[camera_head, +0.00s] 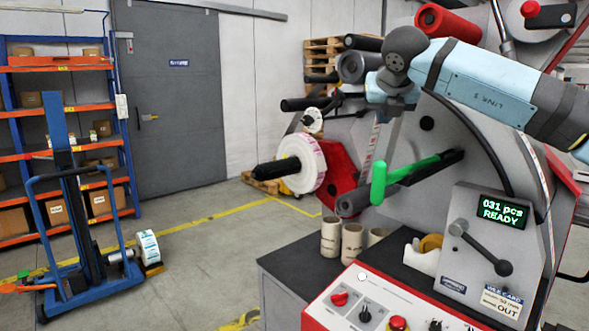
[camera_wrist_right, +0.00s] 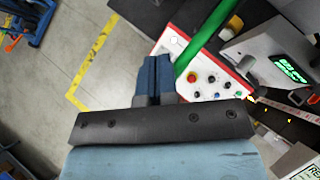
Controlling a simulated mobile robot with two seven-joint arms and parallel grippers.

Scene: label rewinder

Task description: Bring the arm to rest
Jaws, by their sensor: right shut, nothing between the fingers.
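My right arm (camera_head: 500,85) comes in from the right in the head view, raised in front of the label rewinder (camera_head: 425,145). Its wrist hangs above the green lever (camera_head: 379,183), and the gripper is hard to make out there. In the right wrist view my right gripper (camera_wrist_right: 156,62) is shut and empty, its two dark blue fingers side by side. The green lever (camera_wrist_right: 208,38) shows beyond the fingertips, to their right; whether they touch is not clear, but nothing is held. My left gripper is in neither view.
The control panel (camera_head: 345,300) with buttons and the screen reading "031 pcs READY" (camera_head: 503,208) stand front right. Cardboard cores (camera_head: 331,238) stand on the dark bench top. The floor between is clear.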

